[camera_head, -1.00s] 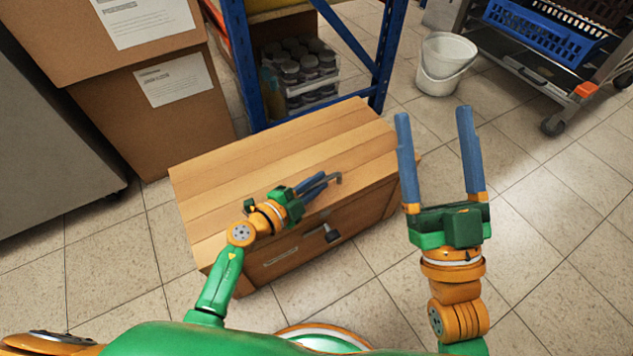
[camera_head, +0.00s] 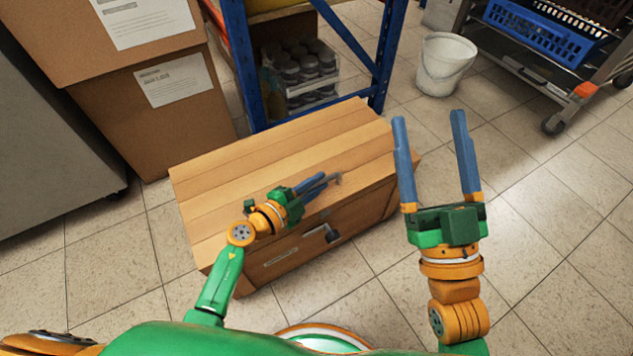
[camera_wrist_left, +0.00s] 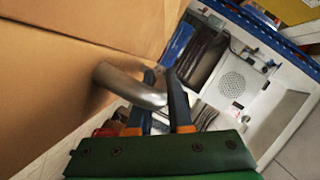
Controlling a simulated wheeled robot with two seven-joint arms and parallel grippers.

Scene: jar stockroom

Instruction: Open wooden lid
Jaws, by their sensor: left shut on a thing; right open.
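The wooden lid (camera_head: 265,160) lies flat and closed on top of a wooden chest (camera_head: 365,209) on the floor. A grey metal handle (camera_head: 337,178) is on the lid near its front edge; it shows larger in the left wrist view (camera_wrist_left: 125,82). My left gripper (camera_head: 320,183) reaches over the lid's front part and is shut on the handle. Its blue fingers (camera_wrist_left: 165,88) are around the bar in the left wrist view. My right gripper (camera_head: 430,122) is open and empty, held up to the right of the chest.
A dark latch (camera_head: 331,233) sits on the chest's front. Cardboard boxes (camera_head: 150,125) stand behind left. A blue shelf frame (camera_head: 385,60) with jars (camera_head: 300,72) stands just behind the chest. A white bucket (camera_head: 442,65) and a cart (camera_head: 535,85) are back right. Floor to the right is clear.

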